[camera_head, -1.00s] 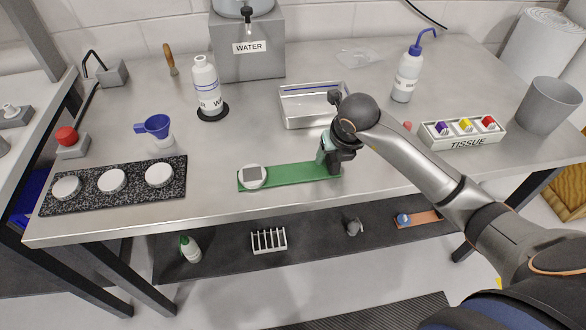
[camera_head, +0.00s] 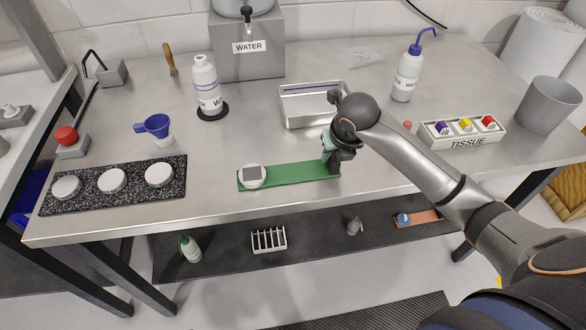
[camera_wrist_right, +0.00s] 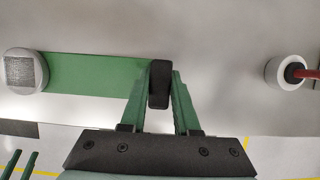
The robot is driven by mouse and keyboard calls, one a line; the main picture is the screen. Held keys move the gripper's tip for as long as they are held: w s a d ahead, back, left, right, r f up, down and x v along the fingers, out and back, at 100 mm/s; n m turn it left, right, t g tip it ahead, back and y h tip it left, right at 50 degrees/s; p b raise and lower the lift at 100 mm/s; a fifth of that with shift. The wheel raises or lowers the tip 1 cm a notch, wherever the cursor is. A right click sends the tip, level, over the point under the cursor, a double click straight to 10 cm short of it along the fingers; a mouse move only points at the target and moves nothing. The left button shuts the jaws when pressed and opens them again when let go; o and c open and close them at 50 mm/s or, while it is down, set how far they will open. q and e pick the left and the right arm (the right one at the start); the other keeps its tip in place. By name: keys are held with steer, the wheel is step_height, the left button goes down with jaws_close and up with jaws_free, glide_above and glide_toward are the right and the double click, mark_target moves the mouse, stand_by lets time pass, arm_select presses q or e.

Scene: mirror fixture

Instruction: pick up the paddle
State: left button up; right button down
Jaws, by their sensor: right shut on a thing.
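The paddle appears to be the flat green strip (camera_head: 300,174) near the table's front edge, with a black upright block (camera_wrist_right: 159,84) at its right end. A white disc with a grey square face (camera_head: 252,177) sits on its left end; the disc also shows in the right wrist view (camera_wrist_right: 24,72). My right gripper (camera_head: 338,152) is over the right end of the strip, and in the right wrist view its green fingers (camera_wrist_right: 160,82) are shut on the black block. The strip looks flat on or close to the table; I cannot tell whether it is lifted. My left gripper is not in view.
A metal tray (camera_head: 300,122) lies behind the gripper. A black speckled board (camera_head: 135,194) with white discs is left. The front centre left is clear.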

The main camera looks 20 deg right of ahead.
steer(key=shift+r, duration=0.1)
steer(key=shift+r, duration=0.55)
steer(key=s+d+r+b, duration=0.3)
steer(key=s+d+r, duration=0.3)
steer(key=s+r, duration=0.5)
steer(key=shift+s+r, duration=0.35)
steer(key=shift+s, duration=0.5)
steer(key=shift+w, duration=0.1)
